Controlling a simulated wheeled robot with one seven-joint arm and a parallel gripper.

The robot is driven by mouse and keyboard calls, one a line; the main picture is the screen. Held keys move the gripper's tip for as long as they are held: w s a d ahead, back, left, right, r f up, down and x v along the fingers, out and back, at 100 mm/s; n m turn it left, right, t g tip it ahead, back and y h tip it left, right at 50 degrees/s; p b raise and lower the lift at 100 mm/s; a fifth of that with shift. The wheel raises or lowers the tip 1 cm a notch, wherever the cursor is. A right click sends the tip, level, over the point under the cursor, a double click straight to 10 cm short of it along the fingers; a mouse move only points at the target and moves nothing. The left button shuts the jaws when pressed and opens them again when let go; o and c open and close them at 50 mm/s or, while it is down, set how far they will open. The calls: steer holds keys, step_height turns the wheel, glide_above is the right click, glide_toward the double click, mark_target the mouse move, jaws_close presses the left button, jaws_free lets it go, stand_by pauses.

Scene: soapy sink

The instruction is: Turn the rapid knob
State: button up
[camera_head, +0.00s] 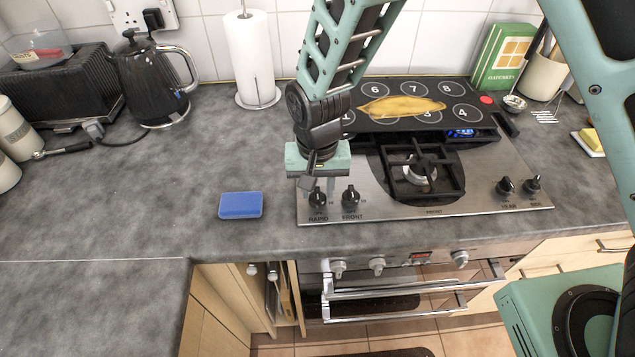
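The rapid knob (318,198) is a black knob at the front left corner of the steel hob (385,207), above the printed word RAPID. A matching front knob (351,196) stands just to its right. My gripper (316,184) points down, with its fingers at the rapid knob's upper edge in the picture. The fingers are small and partly hidden by the gripper body, so I cannot tell their gap or whether they touch the knob.
A blue sponge (241,205) lies on the worktop left of the hob. A black pan support (423,173) stands on the hob. Kettle (150,80) and paper roll (250,50) stand at back left.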

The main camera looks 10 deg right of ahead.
mark_target(318, 192)
step_height(318, 192, up, 17)
steer(key=b, duration=0.2)
steer(key=shift+r, duration=0.2)
steer(key=s+d+f+n, duration=0.1)
steer(key=s+d+n, duration=0.3)
steer(key=s, duration=0.5)
steer(key=s+d+f+n, duration=0.1)
steer(key=s+d+n, duration=0.3)
steer(key=s, duration=0.5)
steer(key=shift+s+d+f+y, duration=0.25)
steer(key=shift+s+d+y, duration=0.05)
steer(key=shift+d, duration=0.6)
stand_by(4.2)
